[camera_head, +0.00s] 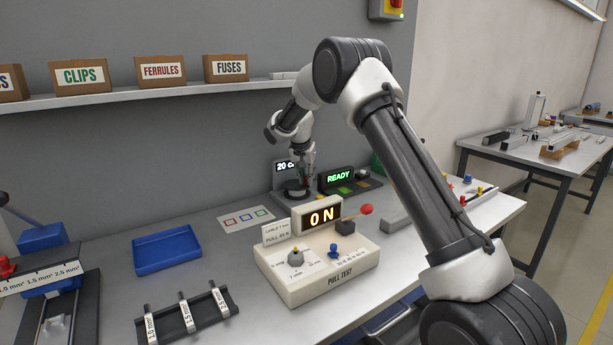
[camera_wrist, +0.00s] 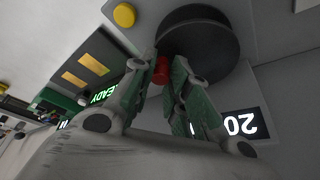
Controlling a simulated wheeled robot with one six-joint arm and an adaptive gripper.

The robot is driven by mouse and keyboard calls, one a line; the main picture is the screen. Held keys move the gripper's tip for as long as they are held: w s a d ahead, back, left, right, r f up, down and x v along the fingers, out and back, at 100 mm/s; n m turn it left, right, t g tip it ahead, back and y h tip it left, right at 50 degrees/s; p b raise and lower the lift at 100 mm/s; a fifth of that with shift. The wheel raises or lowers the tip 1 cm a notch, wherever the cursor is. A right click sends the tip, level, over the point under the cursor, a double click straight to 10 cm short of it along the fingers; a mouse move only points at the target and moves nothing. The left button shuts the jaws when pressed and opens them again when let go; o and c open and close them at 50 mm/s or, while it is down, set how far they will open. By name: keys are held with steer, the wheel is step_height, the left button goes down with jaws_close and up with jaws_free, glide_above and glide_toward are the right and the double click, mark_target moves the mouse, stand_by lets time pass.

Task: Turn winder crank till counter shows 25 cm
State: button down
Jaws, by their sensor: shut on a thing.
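The winder (camera_head: 283,190) stands at the back of the bench, partly hidden behind my arm. Its counter (camera_head: 285,166) reads 20 in the head view, with the unit partly covered. The counter also shows upside down in the wrist view (camera_wrist: 240,124), reading 20. The dark round winder disc (camera_wrist: 205,45) lies just beyond my fingers. My gripper (camera_wrist: 163,78) is shut on the red crank knob (camera_wrist: 161,69) at the disc's edge. In the head view my gripper (camera_head: 304,182) is over the winder, and the crank is mostly hidden.
A READY display (camera_head: 339,178) stands right of the winder. A pull tester (camera_head: 318,267) showing ON, with a red-knobbed lever (camera_head: 366,209), sits in front. A blue tray (camera_head: 167,252) and a rack of labelled tools (camera_head: 187,312) are on the left. A yellow button (camera_wrist: 124,15) is near the disc.

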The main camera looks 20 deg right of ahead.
mark_target(303, 187)
steer(key=shift+s+a+m, duration=0.15)
steer(key=shift+s+m, duration=0.1)
steer(key=shift+m, duration=0.65)
steer(key=shift+g, duration=0.3)
steer(key=c, duration=1.4)
jaws_free()
steer(key=shift+o, duration=0.2)
steer(key=v, duration=0.5)
steer(key=shift+a+r, duration=0.25)
steer(key=s+a, duration=0.8)
steer(key=s, duration=0.1)
steer(key=shift+f, duration=0.3)
